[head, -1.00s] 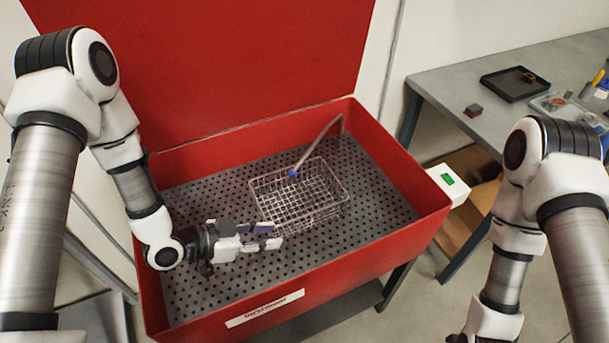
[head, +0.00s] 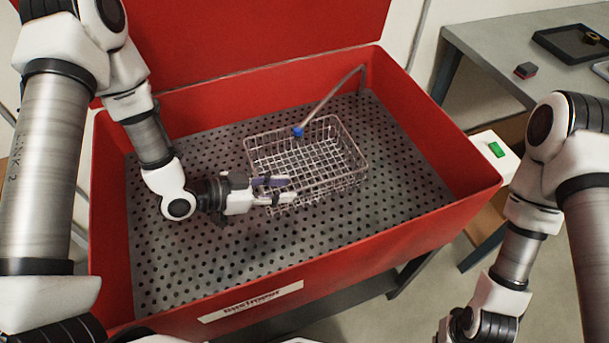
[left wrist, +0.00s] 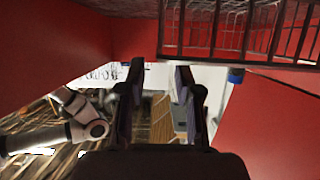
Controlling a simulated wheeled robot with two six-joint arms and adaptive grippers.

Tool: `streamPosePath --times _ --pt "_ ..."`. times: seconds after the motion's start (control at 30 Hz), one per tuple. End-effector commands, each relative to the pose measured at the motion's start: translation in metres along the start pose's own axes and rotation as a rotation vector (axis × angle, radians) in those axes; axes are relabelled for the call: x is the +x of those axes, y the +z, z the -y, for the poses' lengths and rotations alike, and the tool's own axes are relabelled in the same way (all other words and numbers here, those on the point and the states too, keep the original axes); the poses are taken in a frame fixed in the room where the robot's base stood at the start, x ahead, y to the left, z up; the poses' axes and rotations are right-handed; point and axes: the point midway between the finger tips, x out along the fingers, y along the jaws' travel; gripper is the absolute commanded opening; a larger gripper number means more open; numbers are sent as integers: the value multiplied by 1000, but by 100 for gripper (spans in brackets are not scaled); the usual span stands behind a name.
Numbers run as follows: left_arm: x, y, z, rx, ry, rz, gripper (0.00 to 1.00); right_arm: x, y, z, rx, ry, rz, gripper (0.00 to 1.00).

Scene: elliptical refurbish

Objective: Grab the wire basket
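The wire basket (head: 310,160) is an open silver mesh box on the perforated grey floor of a red tub. It also shows at the top right of the left wrist view (left wrist: 245,52). My left gripper (head: 288,190) is at the basket's near-left side, its fingers pointing right and overlapping the basket's near-left corner in the head view. In the left wrist view its two fingers (left wrist: 160,85) stand apart with nothing seen gripped between them. I cannot tell whether a finger touches the wire. My right gripper is out of view; only my right arm shows.
The red tub's walls (head: 400,235) surround the basket. A bent metal pipe with a blue tip (head: 298,132) reaches over its back rim. A grey table (head: 500,45) stands at the right, holding a black tray (head: 570,45).

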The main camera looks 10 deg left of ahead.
Motion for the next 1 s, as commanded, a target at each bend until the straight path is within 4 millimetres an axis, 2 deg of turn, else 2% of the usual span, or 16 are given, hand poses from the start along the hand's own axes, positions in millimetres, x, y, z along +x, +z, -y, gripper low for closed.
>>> streamPosePath --times 0.27,0.5,0.6,0.77,0.8,0.87,0.9,1.0 --pt "29 -3 -1 4 4 2 33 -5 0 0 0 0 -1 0" --pt "68 -8 0 5 4 2 33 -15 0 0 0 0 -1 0" --pt "76 -8 1 2 2 0 33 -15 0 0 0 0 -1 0" --pt "76 -7 1 0 1 -1 33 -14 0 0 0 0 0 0" --pt "76 -7 1 0 1 0 26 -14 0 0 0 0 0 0" --pt "76 -7 1 0 1 0 5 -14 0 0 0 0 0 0" --pt "76 -7 1 0 1 0 0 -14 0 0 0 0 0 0" --pt "76 -7 1 0 1 0 0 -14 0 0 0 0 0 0"
